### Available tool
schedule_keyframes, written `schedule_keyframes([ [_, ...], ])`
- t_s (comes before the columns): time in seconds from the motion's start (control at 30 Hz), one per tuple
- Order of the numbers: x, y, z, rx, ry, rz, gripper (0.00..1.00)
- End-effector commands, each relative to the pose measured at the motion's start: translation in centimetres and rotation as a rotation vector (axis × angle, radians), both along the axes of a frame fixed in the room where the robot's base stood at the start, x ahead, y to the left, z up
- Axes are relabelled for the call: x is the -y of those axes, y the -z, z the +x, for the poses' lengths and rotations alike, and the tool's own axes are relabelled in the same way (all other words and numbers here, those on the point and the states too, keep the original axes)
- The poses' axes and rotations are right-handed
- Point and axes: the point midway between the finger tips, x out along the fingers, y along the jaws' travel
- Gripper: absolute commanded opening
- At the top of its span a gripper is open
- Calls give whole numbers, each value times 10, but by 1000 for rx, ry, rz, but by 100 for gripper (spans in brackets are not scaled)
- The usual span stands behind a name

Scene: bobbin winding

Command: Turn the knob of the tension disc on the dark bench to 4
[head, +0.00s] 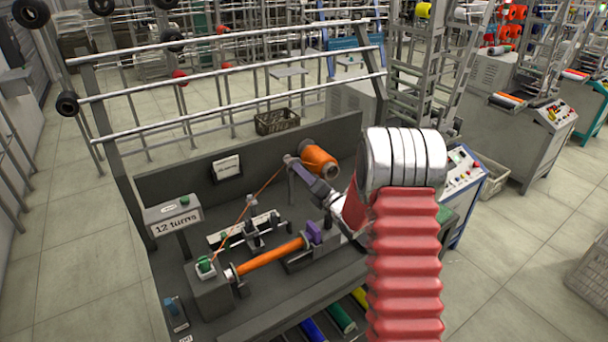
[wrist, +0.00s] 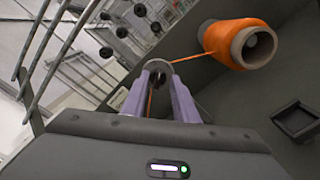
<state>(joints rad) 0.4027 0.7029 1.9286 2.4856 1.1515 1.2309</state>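The tension disc (wrist: 157,66) shows in the wrist view as a grey round rim with a dark knob (wrist: 158,77) in front. The two purple fingers of my gripper (wrist: 158,80) reach up to it, one on each side of the knob. I cannot tell whether they press on it. In the head view my gripper (head: 290,162) is at the top of a post on the dark bench (head: 190,255), left of an orange thread cone (head: 318,158). The cone also shows in the wrist view (wrist: 222,42). No scale number on the disc is legible.
Orange thread runs from the cone past the disc to the winder. A framed card (head: 227,167) is on the backboard. Metal rails (head: 230,75) rise behind.

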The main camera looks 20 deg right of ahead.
Motion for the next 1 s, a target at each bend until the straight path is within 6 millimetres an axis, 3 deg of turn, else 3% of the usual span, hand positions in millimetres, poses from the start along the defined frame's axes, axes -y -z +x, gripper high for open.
schedule_keyframes([
  [0.17, 0, 0, -4, 0, -1, -1, 27],
  [0.37, 4, -1, -23, 1, -1, -1, 27],
  [1.0, 25, 1, -125, 0, 1, 0, 27],
])
